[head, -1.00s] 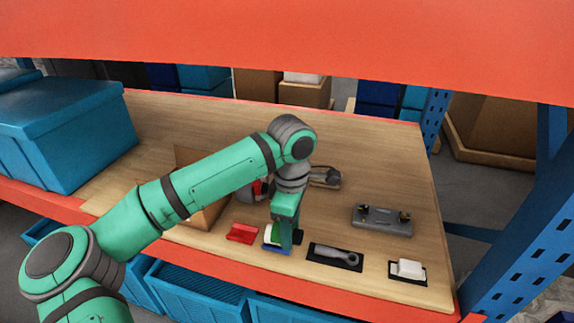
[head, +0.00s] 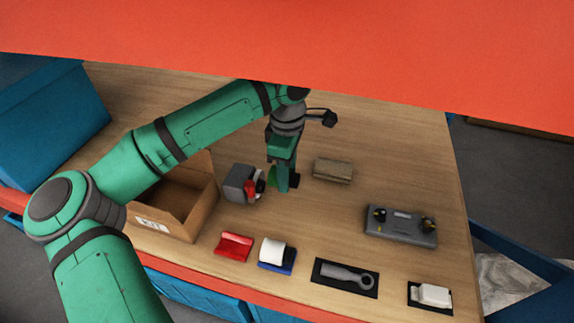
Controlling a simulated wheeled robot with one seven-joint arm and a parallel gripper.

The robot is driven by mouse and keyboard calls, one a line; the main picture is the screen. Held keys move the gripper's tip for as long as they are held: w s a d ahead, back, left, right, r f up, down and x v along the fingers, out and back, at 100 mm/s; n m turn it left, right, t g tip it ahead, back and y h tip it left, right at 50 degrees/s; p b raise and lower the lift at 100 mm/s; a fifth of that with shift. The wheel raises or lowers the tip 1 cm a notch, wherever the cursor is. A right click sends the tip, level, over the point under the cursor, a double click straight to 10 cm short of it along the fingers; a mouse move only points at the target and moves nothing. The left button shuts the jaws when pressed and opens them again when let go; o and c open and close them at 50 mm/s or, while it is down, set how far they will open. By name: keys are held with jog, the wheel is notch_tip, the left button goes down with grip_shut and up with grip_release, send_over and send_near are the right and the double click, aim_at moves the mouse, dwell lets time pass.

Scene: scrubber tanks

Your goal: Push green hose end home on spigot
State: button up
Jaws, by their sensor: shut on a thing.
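My gripper (head: 284,187) points down over the middle of the wooden bench and is shut on a green piece (head: 272,176), apparently the green hose end. The fingers hide most of it. A grey block (head: 236,184) with a red part (head: 249,188) and small white and dark parts on its right side stands just left of my gripper. Which part is the spigot is too small to tell. I cannot tell whether the green piece touches the block. A blue cradle (head: 283,268) holding a white piece (head: 272,250) stands nearer the front edge.
A red cradle (head: 234,247) is beside the blue one. An open cardboard box (head: 175,219) stands left. A wooden block (head: 333,170), a grey plate with brass fittings (head: 399,229), a wrench (head: 345,275) and a white block (head: 432,295) are to the right. An orange beam (head: 300,45) crosses above.

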jog(key=shift+f, duration=2.8)
jog(key=shift+w+a, duration=0.15)
jog(key=shift+a, duration=0.35)
jog(key=shift+w+a, duration=0.15)
jog(key=shift+a, duration=0.35)
jog(key=shift+s, duration=0.15)
jog(key=shift+w+a, duration=0.35)
jog(key=shift+a, duration=0.45)
jog(key=shift+w+a, duration=0.3)
jog(key=shift+a, duration=0.5)
jog(key=o, duration=1.3)
